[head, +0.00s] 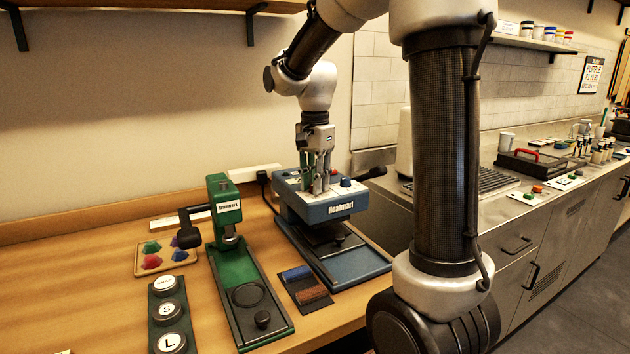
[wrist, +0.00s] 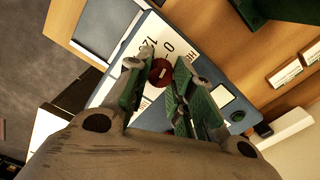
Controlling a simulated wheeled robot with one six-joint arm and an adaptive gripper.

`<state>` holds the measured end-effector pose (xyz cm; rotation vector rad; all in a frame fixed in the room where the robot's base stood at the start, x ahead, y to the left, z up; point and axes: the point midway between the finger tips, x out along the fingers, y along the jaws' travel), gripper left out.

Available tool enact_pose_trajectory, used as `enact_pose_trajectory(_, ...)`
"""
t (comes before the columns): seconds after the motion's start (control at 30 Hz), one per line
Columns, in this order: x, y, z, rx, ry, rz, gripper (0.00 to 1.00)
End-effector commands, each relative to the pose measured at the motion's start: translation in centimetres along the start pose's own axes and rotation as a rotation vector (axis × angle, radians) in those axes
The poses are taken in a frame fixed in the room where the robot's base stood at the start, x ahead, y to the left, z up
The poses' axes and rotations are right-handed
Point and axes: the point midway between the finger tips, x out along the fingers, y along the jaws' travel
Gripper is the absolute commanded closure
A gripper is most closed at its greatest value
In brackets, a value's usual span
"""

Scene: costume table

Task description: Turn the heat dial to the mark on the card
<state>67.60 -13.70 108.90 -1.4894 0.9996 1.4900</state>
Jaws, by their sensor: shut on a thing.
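The blue heat press (head: 298,206), labelled Heatmart, stands right of centre in the head view. Its dark red heat dial (wrist: 162,72) sits on the press top between my fingertips in the wrist view, beside a printed scale with numbers. My gripper (head: 317,188) points down over the press top and is shut on the dial; it also shows in the wrist view (wrist: 158,76). The dial is hidden behind my fingers in the head view. I cannot make out a card with a heat mark; the dial's exact setting is unclear.
A green press (head: 238,265) stands left of the heat press. A dark mat with blue and brown pieces (head: 306,285) lies between them. Round lettered pieces (head: 168,310) and a tray of coloured pieces (head: 150,262) lie further left. A dark handle (head: 372,172) sticks out behind the heat press.

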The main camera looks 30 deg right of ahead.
Motion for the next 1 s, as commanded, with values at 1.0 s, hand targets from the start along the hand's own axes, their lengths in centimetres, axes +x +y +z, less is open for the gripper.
enact_pose_trajectory(1.0,-0.03,-0.03,0.01,-0.620,0.000,-0.001,1.00)
